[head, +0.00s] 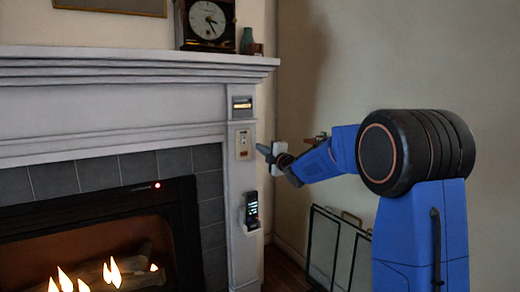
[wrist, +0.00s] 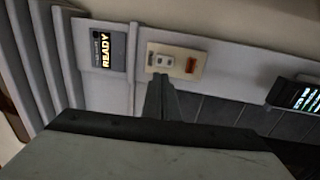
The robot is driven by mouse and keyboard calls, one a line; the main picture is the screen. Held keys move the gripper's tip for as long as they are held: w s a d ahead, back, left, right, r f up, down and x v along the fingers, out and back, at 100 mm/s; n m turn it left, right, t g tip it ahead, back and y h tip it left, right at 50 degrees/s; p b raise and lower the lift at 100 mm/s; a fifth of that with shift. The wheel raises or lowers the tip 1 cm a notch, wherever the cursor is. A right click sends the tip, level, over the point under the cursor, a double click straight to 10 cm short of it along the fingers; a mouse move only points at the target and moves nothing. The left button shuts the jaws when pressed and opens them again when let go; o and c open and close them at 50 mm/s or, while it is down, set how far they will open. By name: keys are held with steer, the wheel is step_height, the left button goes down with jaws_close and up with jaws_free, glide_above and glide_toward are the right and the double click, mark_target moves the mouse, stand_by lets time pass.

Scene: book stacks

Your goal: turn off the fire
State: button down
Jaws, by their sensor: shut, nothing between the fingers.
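The fire (head: 88,279) burns with several flames over logs in the black-framed fireplace at the lower left of the head view. A beige switch plate (head: 243,144) is on the white pillar right of the fireplace.
A small display (head: 242,103) above the plate reads "READY" in the wrist view (wrist: 104,51). A dark handset (head: 252,210) with a lit screen hangs below the plate. The mantel (head: 130,65) juts out above, with a clock (head: 207,21) on it. A folding screen (head: 335,245) stands at lower right.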

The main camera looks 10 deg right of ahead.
mark_target(245, 138)
steer(key=x, duration=1.1)
steer(key=shift+w, duration=0.15)
steer(key=shift+w+a+r, duration=0.15)
